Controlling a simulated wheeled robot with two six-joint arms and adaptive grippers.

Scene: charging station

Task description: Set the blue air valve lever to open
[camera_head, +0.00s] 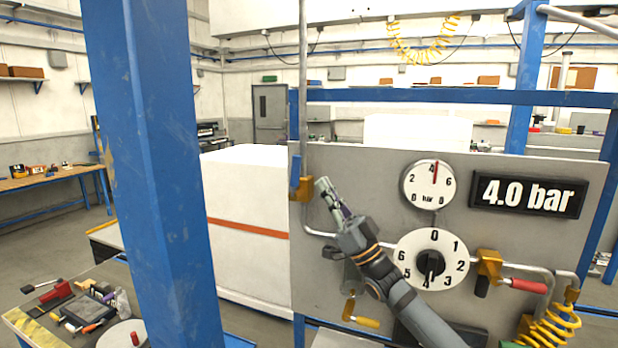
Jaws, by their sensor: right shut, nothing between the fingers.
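The blue air valve lever (295,170) stands upright at the left edge of the grey panel (385,165). It runs roughly in line with the vertical pipe (303,100). Its brass valve body (301,189) sits just below it on the pipe. My right gripper (321,184) reaches up from the lower right. Its fingers are shut and empty, a little to the right of the lever and valve body. I see a small gap between them in the picture; the depth is hard to judge. My left gripper is not in view.
The panel holds a round gauge (429,186), a "4.0 bar" display (528,195), a numbered dial (432,262) and a red-handled valve (528,286). My right arm passes in front of the panel beside the dial. A blue post (150,170) blocks part of the left side.

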